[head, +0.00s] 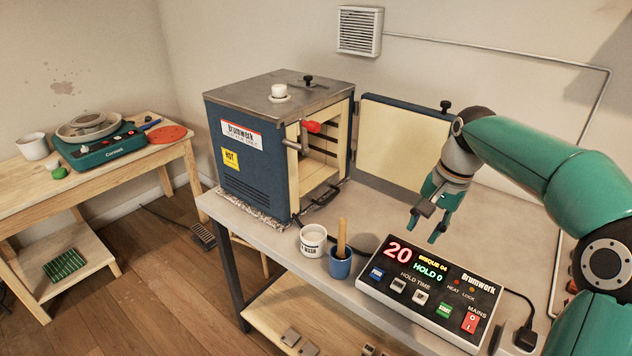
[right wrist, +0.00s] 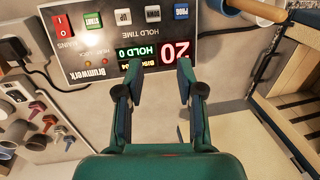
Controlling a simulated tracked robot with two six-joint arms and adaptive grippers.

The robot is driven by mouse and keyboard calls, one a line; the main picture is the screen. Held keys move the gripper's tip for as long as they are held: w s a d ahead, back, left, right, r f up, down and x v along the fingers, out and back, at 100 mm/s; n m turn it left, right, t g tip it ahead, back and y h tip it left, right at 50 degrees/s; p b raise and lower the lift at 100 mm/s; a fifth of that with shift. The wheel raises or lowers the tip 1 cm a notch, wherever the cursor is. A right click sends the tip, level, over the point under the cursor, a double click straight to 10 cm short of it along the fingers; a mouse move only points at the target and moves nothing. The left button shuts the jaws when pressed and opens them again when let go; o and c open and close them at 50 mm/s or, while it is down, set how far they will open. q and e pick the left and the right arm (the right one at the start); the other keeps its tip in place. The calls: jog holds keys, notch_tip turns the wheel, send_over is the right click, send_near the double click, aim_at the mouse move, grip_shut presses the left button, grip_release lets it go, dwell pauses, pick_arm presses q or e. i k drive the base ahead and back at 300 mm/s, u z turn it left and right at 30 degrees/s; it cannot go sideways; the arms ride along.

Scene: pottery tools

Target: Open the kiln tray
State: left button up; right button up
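The kiln (head: 255,160) is a blue box with a grey top, and its door (head: 400,135) stands open to the right. Inside its cream opening, a pale floor or tray (head: 318,180) shows, and a dark handle (head: 322,198) sits low at the front. I cannot tell how far the tray is out. My right gripper (head: 424,230) is open and empty, pointing down above the table, right of the kiln and apart from it. In the right wrist view its fingers (right wrist: 158,78) are spread over the controller. My left gripper is not in view.
A controller (head: 430,292) showing 20 and HOLD 0 lies at the table's front. A white cup (head: 313,241) and a blue pot (head: 340,265) with a wooden handle stand before the kiln. Bare table (head: 385,215) lies between kiln and gripper. A pottery wheel (head: 100,145) stands far left.

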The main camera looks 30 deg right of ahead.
aim_at(315, 178)
jog(key=i, duration=1.15)
jog(key=z, duration=0.05)
